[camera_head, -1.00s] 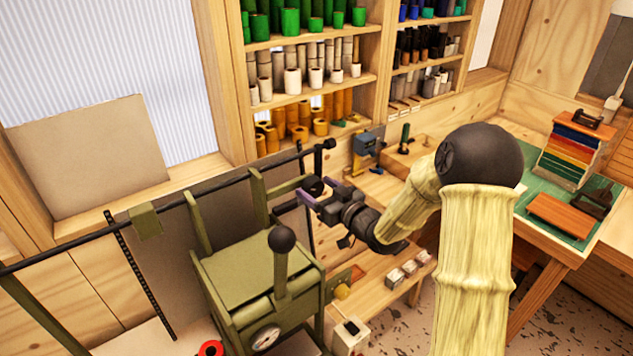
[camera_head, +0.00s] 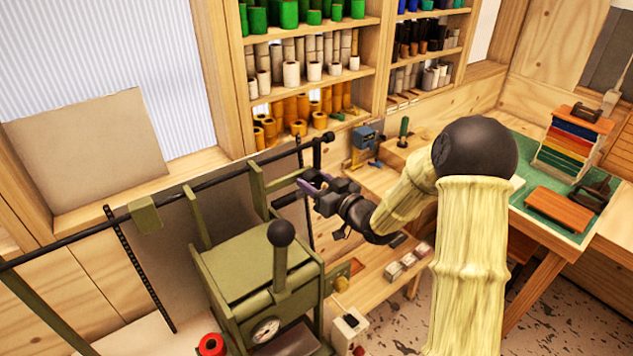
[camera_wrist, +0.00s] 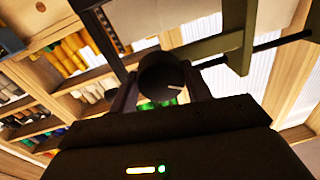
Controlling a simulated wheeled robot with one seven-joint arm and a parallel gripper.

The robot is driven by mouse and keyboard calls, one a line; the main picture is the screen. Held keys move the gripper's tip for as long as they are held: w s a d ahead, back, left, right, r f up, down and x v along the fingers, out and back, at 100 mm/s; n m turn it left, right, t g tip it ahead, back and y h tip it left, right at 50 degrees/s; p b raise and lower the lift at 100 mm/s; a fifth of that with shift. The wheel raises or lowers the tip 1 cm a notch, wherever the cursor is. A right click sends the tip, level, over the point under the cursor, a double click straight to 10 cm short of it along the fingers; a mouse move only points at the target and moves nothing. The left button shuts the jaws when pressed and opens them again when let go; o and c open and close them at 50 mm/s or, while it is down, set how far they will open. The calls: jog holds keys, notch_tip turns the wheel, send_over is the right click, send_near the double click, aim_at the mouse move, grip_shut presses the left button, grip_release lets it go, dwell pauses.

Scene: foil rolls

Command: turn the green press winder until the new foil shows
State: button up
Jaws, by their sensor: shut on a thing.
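The green press (camera_head: 255,270) stands at the lower middle of the head view, with a black ball-topped lever (camera_head: 281,255) upright on it. A long dark bar (camera_head: 90,232) runs above it on green arms. My gripper (camera_head: 308,186) is at the press's upper right side, by the green arm. It is shut on the dark winder knob (camera_wrist: 162,76), which shows between the fingers in the wrist view with a small pale mark on its face. In the head view the fingers mostly hide the knob. No foil is clearly visible from here.
Shelves of coloured foil rolls (camera_head: 297,73) stand behind. A wooden bench (camera_head: 385,278) with small boxes lies right of the press. A green-topped table (camera_head: 545,180) is at the right.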

jog(key=shift+d, duration=0.1)
jog(key=m+b, duration=0.1)
jog(key=m, duration=0.3)
jog(key=shift+m, duration=0.4)
jog(key=m+t, duration=0.1)
jog(key=m, duration=0.4)
jog(key=shift+w+m, duration=0.1)
jog(key=shift+m, duration=0.3)
jog(key=m, duration=0.5)
jog(key=shift+m+t+h, duration=0.3)
jog(key=shift+m, duration=0.1)
jog(key=m+p, duration=0.1)
jog(key=m, duration=0.2)
jog(key=shift+f, duration=0.1)
jog(key=shift+m, duration=0.6)
